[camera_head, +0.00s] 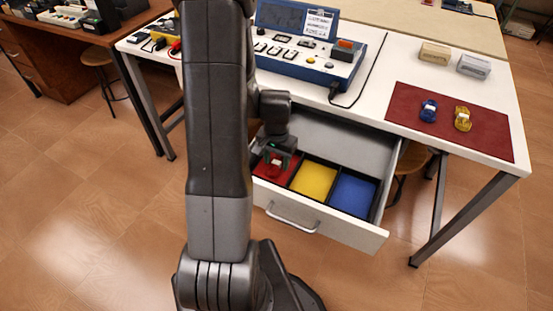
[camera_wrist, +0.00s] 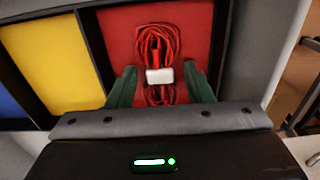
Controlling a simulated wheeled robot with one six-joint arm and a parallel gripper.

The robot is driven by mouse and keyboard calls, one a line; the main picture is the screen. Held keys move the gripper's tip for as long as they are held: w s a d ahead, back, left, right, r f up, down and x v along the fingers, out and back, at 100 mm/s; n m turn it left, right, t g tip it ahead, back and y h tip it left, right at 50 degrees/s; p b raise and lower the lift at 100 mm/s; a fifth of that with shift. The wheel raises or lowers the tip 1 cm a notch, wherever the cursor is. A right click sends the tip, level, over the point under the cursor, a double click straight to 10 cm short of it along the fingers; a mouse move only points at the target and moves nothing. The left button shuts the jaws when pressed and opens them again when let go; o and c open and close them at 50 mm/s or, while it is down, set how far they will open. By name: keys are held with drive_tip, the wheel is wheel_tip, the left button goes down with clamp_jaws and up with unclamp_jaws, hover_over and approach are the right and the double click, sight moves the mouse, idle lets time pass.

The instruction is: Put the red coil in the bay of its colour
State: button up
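The red coil (camera_wrist: 157,45) is a bundle of red cable with a white band around its middle. In the wrist view it lies over the red bay (camera_wrist: 116,28) of the open drawer and appears to rest on its floor. My gripper (camera_wrist: 160,72) points down into this bay, with its two green fingers apart on either side of the coil and gaps showing between. In the head view my gripper (camera_head: 276,154) is low over the red bay, at the left of the row, and mostly hides the coil.
The yellow bay (camera_head: 314,180) and blue bay (camera_head: 353,192) lie to the right of the red one in the head view. Above the drawer, the white table (camera_head: 400,50) bears a blue instrument (camera_head: 305,62) and a dark red mat (camera_head: 480,140) with blue and yellow coils.

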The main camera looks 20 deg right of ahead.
sight(276, 162)
wheel_tip(276, 162, up, 12)
drive_tip(key=p, duration=0.2)
drive_tip(key=shift+r, duration=0.2)
idle(0.3)
idle(0.4)
